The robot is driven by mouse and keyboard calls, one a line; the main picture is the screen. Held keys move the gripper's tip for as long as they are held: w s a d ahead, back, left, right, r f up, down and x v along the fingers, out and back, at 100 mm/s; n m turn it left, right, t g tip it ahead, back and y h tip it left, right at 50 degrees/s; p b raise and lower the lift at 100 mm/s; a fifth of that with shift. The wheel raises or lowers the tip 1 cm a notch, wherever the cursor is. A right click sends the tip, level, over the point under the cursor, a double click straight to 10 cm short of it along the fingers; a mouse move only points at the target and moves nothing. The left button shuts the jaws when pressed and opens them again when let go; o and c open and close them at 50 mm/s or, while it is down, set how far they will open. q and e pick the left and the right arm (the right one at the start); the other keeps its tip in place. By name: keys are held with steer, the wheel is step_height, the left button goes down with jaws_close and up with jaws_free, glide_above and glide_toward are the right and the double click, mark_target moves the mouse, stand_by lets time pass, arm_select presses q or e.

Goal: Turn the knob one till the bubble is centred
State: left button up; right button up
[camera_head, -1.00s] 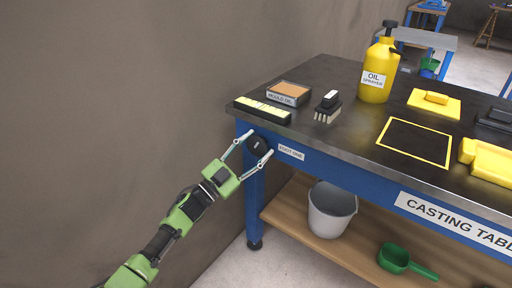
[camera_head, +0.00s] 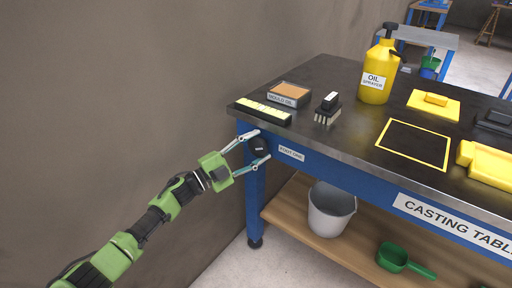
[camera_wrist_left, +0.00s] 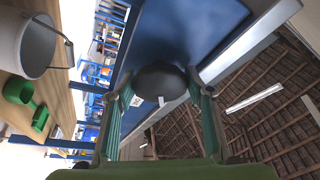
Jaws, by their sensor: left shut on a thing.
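The black round knob (camera_head: 259,146) is on the blue apron at the left corner of the casting table, beside a small white label (camera_head: 291,153). My left gripper (camera_head: 256,150) has its two fingers on either side of the knob and is shut on it. In the left wrist view the dark knob (camera_wrist_left: 160,82) sits between the fingertips, with a short pale mark on its face. The yellow level (camera_head: 264,111) lies along the table's left edge, above the knob. Its bubble is too small to make out. My right gripper is not in view.
On the dark table top (camera_head: 340,133) are a mould oil box (camera_head: 290,94), a brush (camera_head: 328,108), a yellow oil sprayer (camera_head: 377,70) and yellow blocks (camera_head: 490,162). A grey bucket (camera_head: 331,210) and green scoop (camera_head: 399,259) sit on the lower shelf. A wall stands at left.

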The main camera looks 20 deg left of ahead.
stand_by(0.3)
arm_select(q)
steer(key=o, duration=1.1)
steer(key=shift+o, duration=0.2)
steer(key=shift+s+a+f, duration=0.1)
steer(key=shift+s, duration=0.1)
steer(key=v, duration=0.7)
